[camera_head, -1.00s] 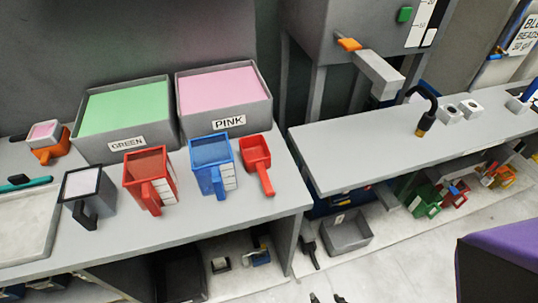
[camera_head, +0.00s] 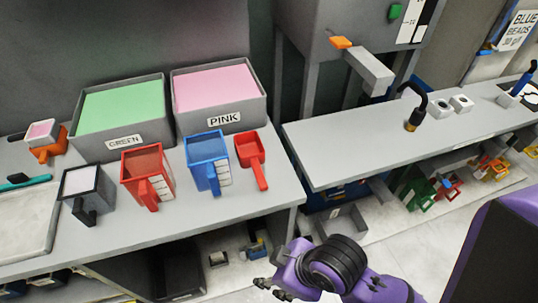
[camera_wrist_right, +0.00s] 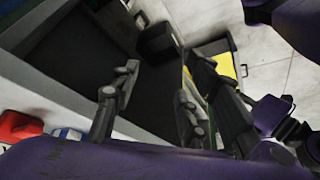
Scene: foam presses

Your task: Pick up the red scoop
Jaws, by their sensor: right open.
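The red scoop (camera_head: 250,149) lies on the grey table at its right end, with its square cup towards the bins and its handle pointing to the front edge. It is just right of the blue jug. My right gripper (camera_head: 272,289) is low in front of the table, below the scoop and apart from it. In the right wrist view its two fingers (camera_wrist_right: 150,108) stand apart with nothing between them. A red thing (camera_wrist_right: 18,127) shows at that view's left edge; I cannot tell whether it is the scoop. My left gripper is not in view.
The blue jug (camera_head: 207,160), red jug (camera_head: 147,173) and black-rimmed cup (camera_head: 83,188) stand left of the scoop. The green bin (camera_head: 124,142) and pink bin (camera_head: 225,118) stand behind. A gap separates this table from the right-hand bench (camera_head: 350,160).

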